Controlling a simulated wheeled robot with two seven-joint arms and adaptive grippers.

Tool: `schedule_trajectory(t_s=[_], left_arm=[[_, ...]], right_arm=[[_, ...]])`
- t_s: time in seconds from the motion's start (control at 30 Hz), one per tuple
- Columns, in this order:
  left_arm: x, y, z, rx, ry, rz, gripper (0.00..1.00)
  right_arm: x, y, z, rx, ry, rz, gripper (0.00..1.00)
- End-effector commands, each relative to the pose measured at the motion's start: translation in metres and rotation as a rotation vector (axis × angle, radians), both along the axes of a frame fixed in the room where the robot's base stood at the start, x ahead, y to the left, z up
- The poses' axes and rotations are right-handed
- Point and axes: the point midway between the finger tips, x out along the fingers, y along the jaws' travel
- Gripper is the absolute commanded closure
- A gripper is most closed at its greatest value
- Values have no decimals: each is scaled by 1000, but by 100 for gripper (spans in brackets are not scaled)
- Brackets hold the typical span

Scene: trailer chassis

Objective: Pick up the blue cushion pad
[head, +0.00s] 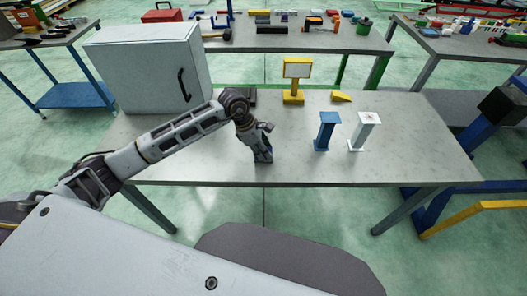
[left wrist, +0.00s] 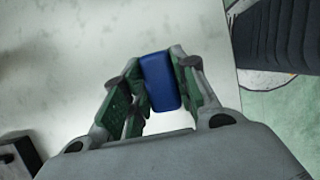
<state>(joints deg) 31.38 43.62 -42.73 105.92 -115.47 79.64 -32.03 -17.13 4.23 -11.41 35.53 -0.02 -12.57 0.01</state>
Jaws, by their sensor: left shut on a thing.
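The blue cushion pad (left wrist: 161,82) shows in the left wrist view as a small blue block with rounded edges. My left gripper (left wrist: 160,88) has a finger on each side of it and is shut on it. In the head view my left gripper (head: 262,156) points down at the grey table near its front edge, and the pad is hidden there. I cannot tell whether the pad touches the table. My right gripper is not in view.
On the table (head: 300,172), a white cabinet (head: 150,68) stands at the back left. A yellow stand (head: 294,82), a yellow wedge (head: 341,96), a blue post (head: 327,130) and a white post (head: 363,131) stand right of my gripper. The front right is clear.

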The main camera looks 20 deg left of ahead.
Motion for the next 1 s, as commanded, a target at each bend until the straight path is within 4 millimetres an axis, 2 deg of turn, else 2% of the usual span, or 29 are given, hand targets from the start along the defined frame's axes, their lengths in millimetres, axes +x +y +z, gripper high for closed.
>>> schedule_trajectory(t_s=[0.23,0.6,0.8,1.0], left_arm=[[1,0,27,0,-4,-2,99],[1,0,78,-1,-4,-1,99],[0,0,92,0,-3,-1,99],[0,0,95,-1,-1,-1,99]], right_arm=[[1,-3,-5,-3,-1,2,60],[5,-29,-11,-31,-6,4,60],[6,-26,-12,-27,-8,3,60],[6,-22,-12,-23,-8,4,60]])
